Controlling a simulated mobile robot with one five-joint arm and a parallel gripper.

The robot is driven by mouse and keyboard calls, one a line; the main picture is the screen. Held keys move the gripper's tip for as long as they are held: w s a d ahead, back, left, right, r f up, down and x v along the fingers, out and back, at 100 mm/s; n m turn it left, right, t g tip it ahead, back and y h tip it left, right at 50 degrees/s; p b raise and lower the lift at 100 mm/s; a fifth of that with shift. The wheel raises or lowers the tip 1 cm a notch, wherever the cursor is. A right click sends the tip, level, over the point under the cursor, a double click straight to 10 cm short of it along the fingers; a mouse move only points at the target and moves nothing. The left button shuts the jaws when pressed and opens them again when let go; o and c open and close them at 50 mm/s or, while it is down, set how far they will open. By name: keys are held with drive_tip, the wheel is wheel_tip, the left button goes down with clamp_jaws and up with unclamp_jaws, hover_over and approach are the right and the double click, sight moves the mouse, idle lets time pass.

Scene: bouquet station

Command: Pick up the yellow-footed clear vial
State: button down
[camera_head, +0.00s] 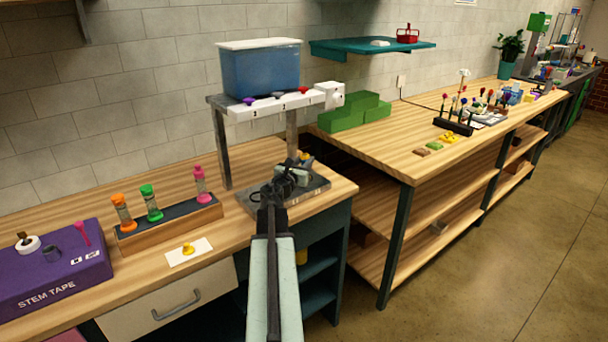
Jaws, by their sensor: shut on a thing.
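My gripper (284,181) is dark and reaches over the grey base plate of the dispenser stand. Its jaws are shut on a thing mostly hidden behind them. A small yellowish piece (306,157) shows just beyond the jaws; it appears to be part of the yellow-footed clear vial, but its clear body cannot be made out. Whether the vial touches the plate (318,186) cannot be told.
The stand carries a blue tank (260,72) above numbered taps (270,104). A wooden rack (170,229) holds orange-, green- and pink-topped vials. A yellow piece (188,249) lies on a white card. A purple stem tape box (50,275) stands left; green blocks (345,117) stand right.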

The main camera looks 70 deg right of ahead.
drive_tip(key=shift+r, duration=0.15)
idle(0.7)
wheel_tip(320, 180, up, 10)
drive_tip(key=p, duration=1)
